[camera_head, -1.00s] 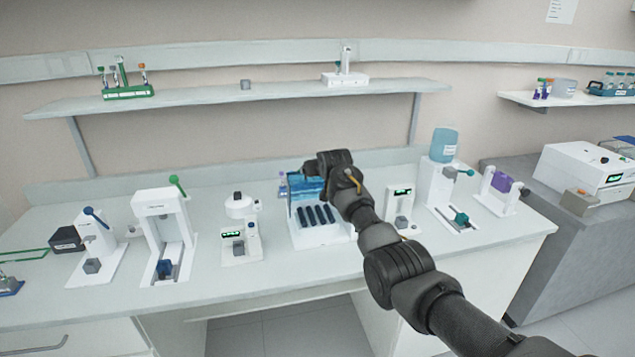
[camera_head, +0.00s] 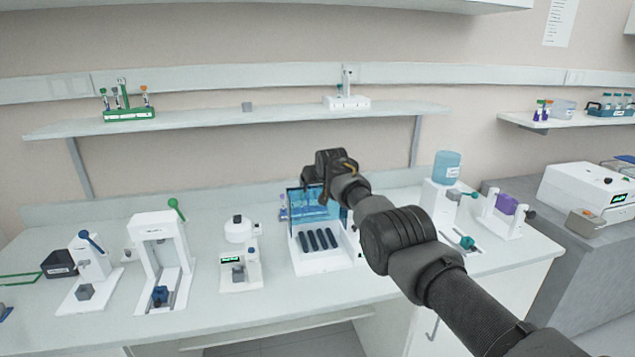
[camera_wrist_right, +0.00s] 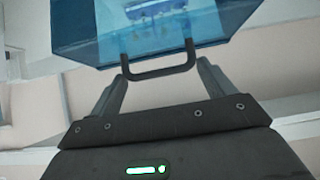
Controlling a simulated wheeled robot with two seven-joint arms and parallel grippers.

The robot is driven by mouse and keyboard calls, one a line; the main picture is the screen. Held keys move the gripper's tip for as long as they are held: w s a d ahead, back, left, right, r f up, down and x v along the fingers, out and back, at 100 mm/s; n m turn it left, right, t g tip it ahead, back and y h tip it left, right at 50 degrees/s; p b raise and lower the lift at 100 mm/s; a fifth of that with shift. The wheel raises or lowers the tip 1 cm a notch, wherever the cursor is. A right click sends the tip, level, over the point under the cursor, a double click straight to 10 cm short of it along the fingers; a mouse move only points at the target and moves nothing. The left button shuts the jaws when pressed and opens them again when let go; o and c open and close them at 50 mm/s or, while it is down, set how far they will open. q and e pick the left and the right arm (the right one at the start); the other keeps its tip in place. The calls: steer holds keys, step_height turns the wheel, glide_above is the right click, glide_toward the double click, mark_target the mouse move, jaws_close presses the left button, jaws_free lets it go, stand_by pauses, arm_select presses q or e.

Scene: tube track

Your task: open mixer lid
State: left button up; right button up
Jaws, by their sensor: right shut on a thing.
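The mixer (camera_head: 330,263) is a white box on the bench with several dark rollers in its top. Its clear blue lid (camera_head: 318,208) stands raised at the back of the box, well off the rollers. In the right wrist view the lid (camera_wrist_right: 150,35) fills the top, and its dark U-shaped handle (camera_wrist_right: 158,73) lies between the fingertips. My right gripper (camera_wrist_right: 160,75) is shut on this handle. In the head view my right gripper (camera_head: 306,183) is at the lid's top edge, partly hidden by its own wrist. My left gripper is not in view.
A small white device with a display (camera_head: 240,270) stands left of the mixer. A white stand with a blue-green container (camera_head: 447,167) is on the right, beyond my arm. A shelf (camera_head: 240,117) runs above the bench. The bench front is mostly clear.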

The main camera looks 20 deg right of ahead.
steer(key=shift+w+r, duration=0.1)
steer(key=shift+r, duration=0.1)
steer(key=o, duration=1.3)
steer(key=shift+f, duration=0.1)
steer(key=shift+v, duration=1.1)
steer(key=b+v, duration=0.3)
steer(key=v, duration=0.5)
steer(key=shift+s+b, duration=0.25)
steer(key=shift+b, duration=0.05)
